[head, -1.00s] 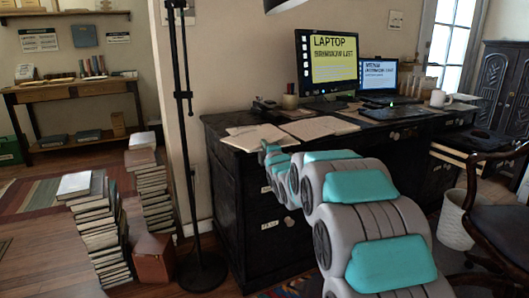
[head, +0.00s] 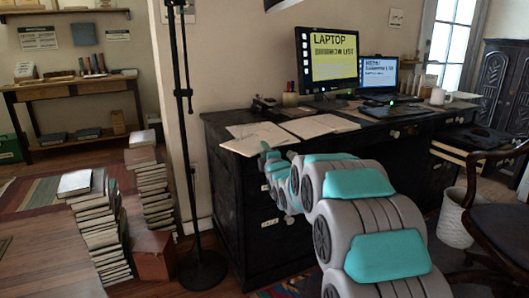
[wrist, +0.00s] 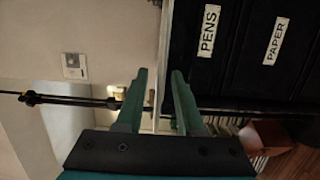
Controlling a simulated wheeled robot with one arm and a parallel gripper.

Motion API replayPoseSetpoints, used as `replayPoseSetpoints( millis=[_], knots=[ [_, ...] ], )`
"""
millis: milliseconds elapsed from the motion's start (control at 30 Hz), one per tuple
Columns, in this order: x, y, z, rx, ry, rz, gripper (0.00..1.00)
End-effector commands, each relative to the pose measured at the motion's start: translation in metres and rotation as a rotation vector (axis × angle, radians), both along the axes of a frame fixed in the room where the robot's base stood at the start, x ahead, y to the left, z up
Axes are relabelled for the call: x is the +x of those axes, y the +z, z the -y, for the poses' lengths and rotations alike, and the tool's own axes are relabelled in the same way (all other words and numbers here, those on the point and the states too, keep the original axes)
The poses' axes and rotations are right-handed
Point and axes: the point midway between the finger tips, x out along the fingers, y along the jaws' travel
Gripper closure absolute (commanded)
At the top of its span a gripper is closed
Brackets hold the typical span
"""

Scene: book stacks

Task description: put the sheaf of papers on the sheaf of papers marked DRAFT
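Two pale sheaves of papers lie side by side on the dark desk top. The left sheaf (head: 246,138) reaches the desk's front edge, and the right sheaf (head: 322,125) lies just beside it. I cannot read a DRAFT mark on either. My gripper (head: 268,153) is at the front edge of the left sheaf, its tips small and partly hidden by my arm. In the wrist view my gripper (wrist: 158,78) is open, with a thin pale edge, seemingly the left sheaf (wrist: 156,105), between its two green fingers. Gaps show beside that edge.
The desk (head: 235,200) has drawers below its top, labelled PENS (wrist: 209,31) and PAPER (wrist: 277,41). A monitor (head: 328,58), a laptop (head: 378,75) and a cup (head: 290,98) stand behind the sheaves. A lamp pole (head: 186,140) and book stacks (head: 100,225) stand left.

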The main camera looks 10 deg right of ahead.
Motion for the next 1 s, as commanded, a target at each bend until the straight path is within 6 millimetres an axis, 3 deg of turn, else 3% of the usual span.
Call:
replayPoseSetpoints(
  millis=[267,800,1000],
  knots=[
    [-0.008,0.002,0.001,0.000,0.000,-0.001,0.63],
    [-0.089,0.003,0.010,-0.002,0.000,0.001,0.63],
    [-0.111,0.002,0.013,-0.001,-0.001,-0.002,0.63]
  ],
)
